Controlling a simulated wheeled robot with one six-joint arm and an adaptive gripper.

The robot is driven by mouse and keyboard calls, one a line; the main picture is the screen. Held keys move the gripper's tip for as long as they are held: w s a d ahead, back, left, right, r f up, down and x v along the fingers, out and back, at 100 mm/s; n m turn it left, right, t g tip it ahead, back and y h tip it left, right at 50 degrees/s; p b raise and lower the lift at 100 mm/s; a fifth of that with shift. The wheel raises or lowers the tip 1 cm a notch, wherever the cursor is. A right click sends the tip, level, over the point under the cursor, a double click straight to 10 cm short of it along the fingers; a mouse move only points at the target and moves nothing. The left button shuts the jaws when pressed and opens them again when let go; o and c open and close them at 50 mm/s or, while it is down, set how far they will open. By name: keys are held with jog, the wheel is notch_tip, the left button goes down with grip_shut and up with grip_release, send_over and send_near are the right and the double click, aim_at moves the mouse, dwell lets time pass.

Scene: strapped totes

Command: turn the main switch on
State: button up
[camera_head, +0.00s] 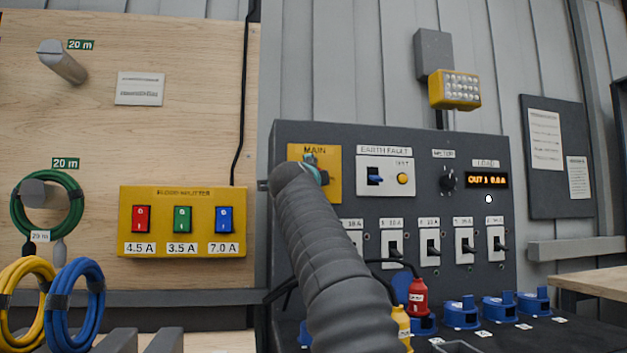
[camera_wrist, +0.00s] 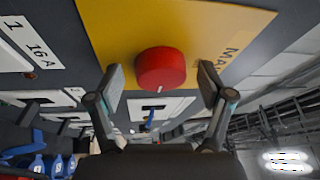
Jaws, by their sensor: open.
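The main switch shows in the wrist view as a round red knob (camera_wrist: 161,69) with a pale mark, on a yellow plate (camera_wrist: 130,30) lettered MAIN. My gripper (camera_wrist: 162,83) is open there, one finger on each side of the knob, with gaps showing between fingers and knob. In the head view the yellow MAIN plate (camera_head: 333,187) is at the upper left of the dark panel (camera_head: 470,140). My arm and gripper (camera_head: 315,168) cover the knob there. I cannot tell the switch's position.
Right of the plate are an earth fault unit (camera_head: 385,176), a meter knob (camera_head: 447,180) and a display (camera_head: 487,180) reading "OUT 1 0.0 A". Several breakers (camera_head: 430,247) line up below, with blue sockets (camera_head: 462,312) and a red plug (camera_head: 417,297). A yellow splitter box (camera_head: 183,222) is left.

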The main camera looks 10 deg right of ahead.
jog(key=shift+s+a, duration=0.1)
jog(key=v, duration=1.1)
jog(key=shift+s, duration=0.35)
jog(key=shift+a, duration=0.15)
